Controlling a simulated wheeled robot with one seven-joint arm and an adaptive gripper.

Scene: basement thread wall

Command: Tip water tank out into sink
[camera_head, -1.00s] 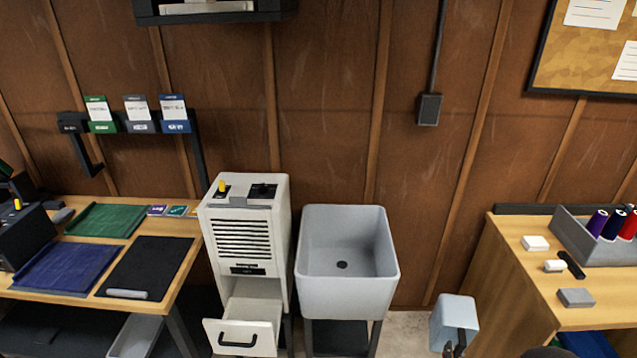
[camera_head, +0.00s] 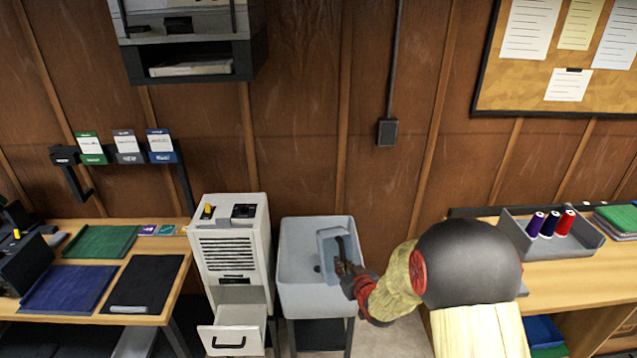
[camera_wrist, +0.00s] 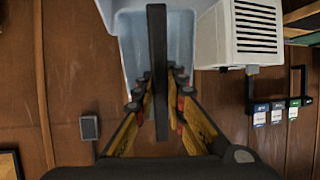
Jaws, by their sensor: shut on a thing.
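The water tank (camera_head: 327,243) is a pale blue-grey box with a dark handle. In the head view it is over the right part of the grey sink (camera_head: 300,298), apparently tilted. My gripper (camera_head: 348,272) is at the tank's right side, shut on its handle. The wrist view shows the dark handle (camera_wrist: 158,70) between my gripper's fingers (camera_wrist: 160,95), with the pale tank (camera_wrist: 132,55) behind. No water can be made out.
The white dehumidifier (camera_head: 232,250) stands just left of the sink, its lower drawer (camera_head: 232,335) pulled out. A left table (camera_head: 75,300) holds mats. A right wooden bench (camera_head: 570,268) holds a thread tray (camera_head: 560,245). A shelf unit (camera_head: 190,50) hangs above.

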